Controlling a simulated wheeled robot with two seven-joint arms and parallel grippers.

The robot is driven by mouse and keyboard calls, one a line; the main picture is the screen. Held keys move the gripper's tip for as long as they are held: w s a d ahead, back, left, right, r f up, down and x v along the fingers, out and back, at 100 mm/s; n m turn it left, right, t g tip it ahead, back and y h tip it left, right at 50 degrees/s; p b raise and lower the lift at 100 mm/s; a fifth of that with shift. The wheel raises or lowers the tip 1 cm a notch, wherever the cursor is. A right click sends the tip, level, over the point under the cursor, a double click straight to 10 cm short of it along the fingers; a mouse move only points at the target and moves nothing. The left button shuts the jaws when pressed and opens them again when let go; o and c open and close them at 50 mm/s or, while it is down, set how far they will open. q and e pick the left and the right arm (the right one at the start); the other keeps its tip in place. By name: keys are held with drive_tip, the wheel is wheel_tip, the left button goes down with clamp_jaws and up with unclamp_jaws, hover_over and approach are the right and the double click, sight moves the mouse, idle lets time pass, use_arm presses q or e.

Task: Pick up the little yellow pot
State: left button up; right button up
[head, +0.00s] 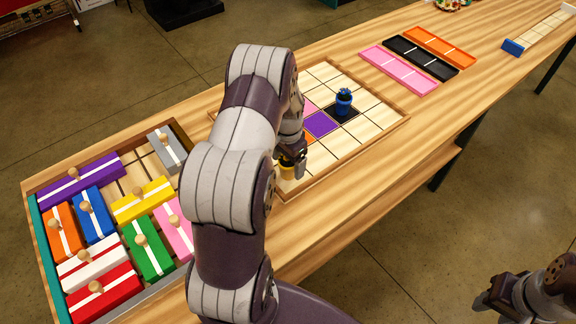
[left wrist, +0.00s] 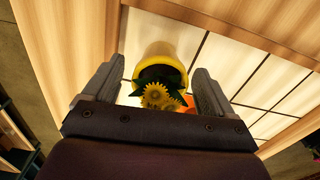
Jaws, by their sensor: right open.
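The little yellow pot (head: 287,172) stands near the front corner of the tiled tray (head: 385,134), partly hidden by my left gripper (head: 293,158). In the left wrist view, the yellow pot (left wrist: 162,62) holds yellow flowers with green leaves. It lies between the two fingers of my left gripper (left wrist: 157,88), which is open, with a narrow gap seen on each side. My right gripper (head: 484,302) is open and empty at the lower right, away from the table.
A blue pot (head: 343,103) stands on a black tile of the tray. A box of colored knobbed blocks (head: 149,247) stands at the left. Pink, black and orange strips (head: 420,59) lie beyond the tray. The table's right front side is bare.

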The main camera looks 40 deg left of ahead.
use_arm(q)
drive_tip(key=c, duration=1.2)
drive_tip(key=shift+r, duration=0.2)
